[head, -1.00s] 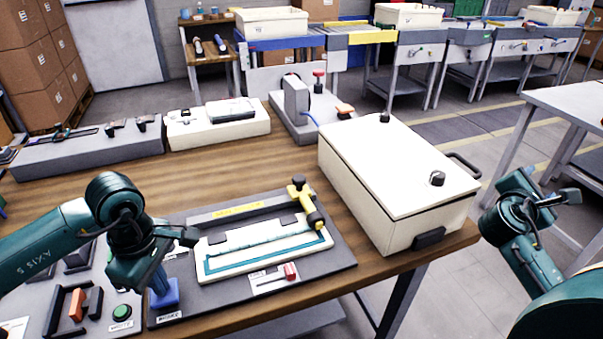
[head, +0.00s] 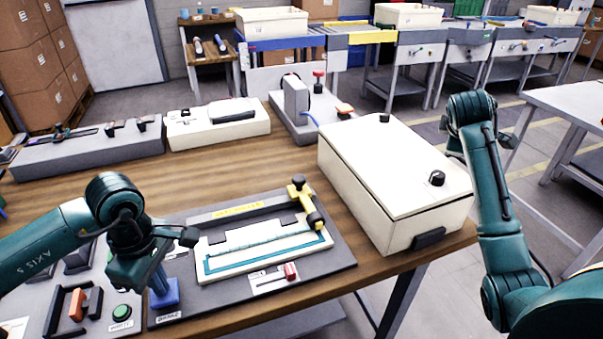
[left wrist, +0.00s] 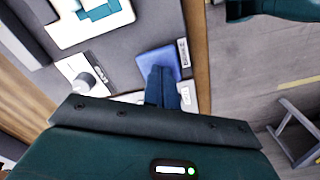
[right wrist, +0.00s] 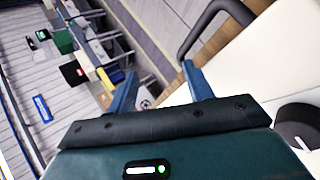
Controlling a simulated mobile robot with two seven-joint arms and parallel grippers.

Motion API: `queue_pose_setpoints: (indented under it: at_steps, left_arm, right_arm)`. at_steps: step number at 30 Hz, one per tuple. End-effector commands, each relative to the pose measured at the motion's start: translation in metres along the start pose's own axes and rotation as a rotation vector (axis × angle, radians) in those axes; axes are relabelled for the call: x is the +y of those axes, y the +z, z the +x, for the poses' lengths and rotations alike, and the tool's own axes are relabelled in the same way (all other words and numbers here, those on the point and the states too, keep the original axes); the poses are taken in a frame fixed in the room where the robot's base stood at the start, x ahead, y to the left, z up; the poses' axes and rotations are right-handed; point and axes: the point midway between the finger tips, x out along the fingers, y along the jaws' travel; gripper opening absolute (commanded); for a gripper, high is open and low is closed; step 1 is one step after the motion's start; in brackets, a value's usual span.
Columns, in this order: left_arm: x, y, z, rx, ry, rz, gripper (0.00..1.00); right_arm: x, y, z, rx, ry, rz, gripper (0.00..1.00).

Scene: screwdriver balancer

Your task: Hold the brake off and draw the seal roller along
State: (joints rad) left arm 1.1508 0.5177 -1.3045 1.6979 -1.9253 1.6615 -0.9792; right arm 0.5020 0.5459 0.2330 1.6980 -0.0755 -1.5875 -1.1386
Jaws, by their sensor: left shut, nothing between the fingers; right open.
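The seal roller (head: 307,207), yellow with a dark end, stands at the right end of a white bed with a teal outline (head: 212,266). The brake pad (head: 168,296) is a blue block at the plate's front left, and it also shows in the left wrist view (left wrist: 158,60). My left gripper (head: 157,284) is shut and empty, its fingertips down at the blue pad (left wrist: 162,72); whether they press it is hard to tell. My right gripper (right wrist: 160,82) is open and empty beside the white box; its fingers are not clear in the head view.
The white lidded box (head: 395,170) with a black knob (head: 437,178) stands right of the plate. Its black handle (right wrist: 215,25) is close to my right fingers. A red slider (head: 290,271) sits in front of the bed. A green button (head: 122,312) is at front left.

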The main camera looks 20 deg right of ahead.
Motion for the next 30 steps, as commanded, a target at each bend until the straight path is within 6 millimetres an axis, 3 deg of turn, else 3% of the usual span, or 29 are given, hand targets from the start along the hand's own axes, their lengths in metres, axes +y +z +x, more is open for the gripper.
queue_pose_setpoints:
  at_steps: [1, 3, 6, 10, 15, 19, 23, 30]
  left_arm:
    - [-0.001, 0.001, 0.002, -0.001, -0.003, 0.001, 0.0]
    - [-0.001, 0.001, 0.002, -0.001, -0.003, 0.001, 0.0]
    - [-0.001, 0.001, 0.002, -0.001, -0.003, 0.001, 0.0]
    - [-0.001, 0.001, 0.002, -0.001, -0.003, 0.001, 0.0]
    - [-0.001, 0.0, 0.002, -0.001, -0.003, 0.001, 0.0]
    - [-0.001, 0.0, 0.002, -0.001, -0.003, 0.001, 0.0]
    - [-0.001, 0.0, 0.002, 0.0, -0.003, 0.0, 0.0]
    - [-0.001, 0.0, 0.002, -0.001, -0.004, 0.0, 0.0]
  right_arm:
    - [0.002, -0.043, -0.012, 0.109, -0.051, 0.029, 0.52]
    - [0.0, -0.096, -0.033, 0.241, -0.136, 0.057, 0.52]
    - [-0.006, -0.161, -0.072, 0.392, -0.269, 0.072, 0.52]
    - [-0.044, -0.217, -0.111, 0.476, -0.533, 0.112, 0.52]
    - [-0.077, -0.249, -0.148, 0.476, -0.771, 0.134, 0.52]
    - [-0.089, -0.257, -0.159, 0.465, -0.844, 0.136, 0.52]
    - [-0.1, -0.264, -0.154, 0.462, -0.857, 0.136, 0.52]
    - [-0.132, -0.284, -0.127, 0.461, -0.856, 0.137, 0.52]
